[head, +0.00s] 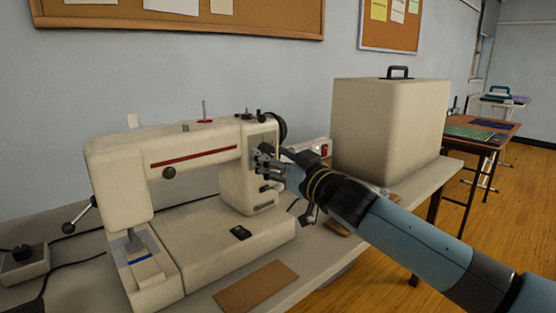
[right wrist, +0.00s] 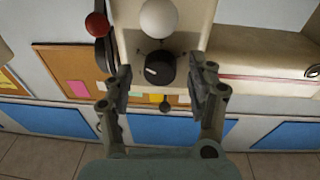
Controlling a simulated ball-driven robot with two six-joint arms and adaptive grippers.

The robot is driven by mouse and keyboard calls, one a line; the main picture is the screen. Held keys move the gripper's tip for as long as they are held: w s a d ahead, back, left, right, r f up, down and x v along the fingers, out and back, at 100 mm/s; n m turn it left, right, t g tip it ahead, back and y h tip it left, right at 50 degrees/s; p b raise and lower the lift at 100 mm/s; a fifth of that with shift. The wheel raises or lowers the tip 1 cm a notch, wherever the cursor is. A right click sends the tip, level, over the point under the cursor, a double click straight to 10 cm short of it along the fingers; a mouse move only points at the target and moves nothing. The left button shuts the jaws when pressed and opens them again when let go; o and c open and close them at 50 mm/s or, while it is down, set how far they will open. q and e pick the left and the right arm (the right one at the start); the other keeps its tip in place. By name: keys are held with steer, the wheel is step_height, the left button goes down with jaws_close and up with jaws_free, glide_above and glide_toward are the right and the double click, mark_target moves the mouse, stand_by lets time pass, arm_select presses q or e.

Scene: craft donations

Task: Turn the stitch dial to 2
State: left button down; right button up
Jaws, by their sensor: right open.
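The cream sewing machine (head: 190,170) stands on the table in the head view. My right gripper (head: 262,165) is at its right-hand pillar and hides the dial there. In the right wrist view a black round dial (right wrist: 161,69) with a white pointer mark sits on the cream pillar, the mark toward the picture's left. I take it for the stitch dial; no numbers are readable. My right gripper also shows here (right wrist: 160,82), open, one finger either side of the dial with gaps between. My left gripper is not in view.
A white round knob (right wrist: 158,18) and a red ball (right wrist: 97,24) are close to the dial. A brown mat (head: 256,286) lies in front of the machine.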

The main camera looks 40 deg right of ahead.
steer(key=shift+s, duration=0.1)
steer(key=s+f, duration=0.1)
steer(key=s, duration=1)
steer(key=shift+s+f, duration=0.15)
steer(key=shift+s, duration=0.25)
steer(key=shift+d, duration=0.15)
